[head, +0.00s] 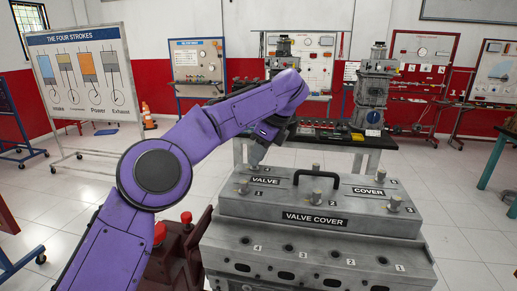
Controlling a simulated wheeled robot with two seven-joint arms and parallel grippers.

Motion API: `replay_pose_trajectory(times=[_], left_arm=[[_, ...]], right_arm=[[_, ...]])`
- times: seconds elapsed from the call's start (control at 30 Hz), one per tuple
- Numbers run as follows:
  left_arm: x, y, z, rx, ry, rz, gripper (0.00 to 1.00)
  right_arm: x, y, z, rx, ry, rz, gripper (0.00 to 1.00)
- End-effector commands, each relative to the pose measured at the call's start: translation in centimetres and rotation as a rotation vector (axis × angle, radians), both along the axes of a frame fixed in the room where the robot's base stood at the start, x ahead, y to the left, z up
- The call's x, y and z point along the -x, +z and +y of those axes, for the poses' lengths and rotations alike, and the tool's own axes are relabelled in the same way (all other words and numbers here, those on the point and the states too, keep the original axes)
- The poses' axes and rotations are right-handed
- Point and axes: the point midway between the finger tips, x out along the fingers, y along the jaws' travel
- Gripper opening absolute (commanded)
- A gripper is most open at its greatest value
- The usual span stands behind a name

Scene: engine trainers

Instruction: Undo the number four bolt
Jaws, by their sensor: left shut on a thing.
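The grey valve cover (318,219) sits on the engine block (318,262), with a black handle on top. Other bolts stand upright on the cover: a front left bolt (244,187), a front middle bolt (317,195), a front right bolt (396,203) and a back middle bolt (316,169). The small number labels on top are too small to read surely. My right gripper is not in view.
A dark table (335,140) with tools and an engine trainer (372,92) stands behind the cover. A red stand (185,250) is left of the block. A four-strokes board (82,73) and an orange cone (148,117) are at the left.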

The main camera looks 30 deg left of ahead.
Motion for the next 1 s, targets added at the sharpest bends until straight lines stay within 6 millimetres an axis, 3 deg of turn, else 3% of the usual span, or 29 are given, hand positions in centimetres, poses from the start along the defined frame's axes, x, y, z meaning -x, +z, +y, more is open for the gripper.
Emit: replay_pose_trajectory(times=[0.33,0.83,0.87,0.9,1.0], left_arm=[[-0.09,-0.17,-0.02,0.002,0.115,0.005,0.0],[-0.1,-0.28,-0.03,0.002,0.13,0.006,0.0],[-0.1,-0.28,-0.02,0.002,0.13,0.006,0.3],[-0.1,-0.28,-0.02,0.002,0.13,0.005,0.43],[-0.11,-0.2,-0.01,0.002,0.13,0.004,0.46]], right_arm=[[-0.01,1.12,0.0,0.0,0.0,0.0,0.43],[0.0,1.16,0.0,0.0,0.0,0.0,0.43],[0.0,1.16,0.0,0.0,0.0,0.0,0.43],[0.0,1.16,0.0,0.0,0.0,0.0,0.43],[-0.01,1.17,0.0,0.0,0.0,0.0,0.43]])
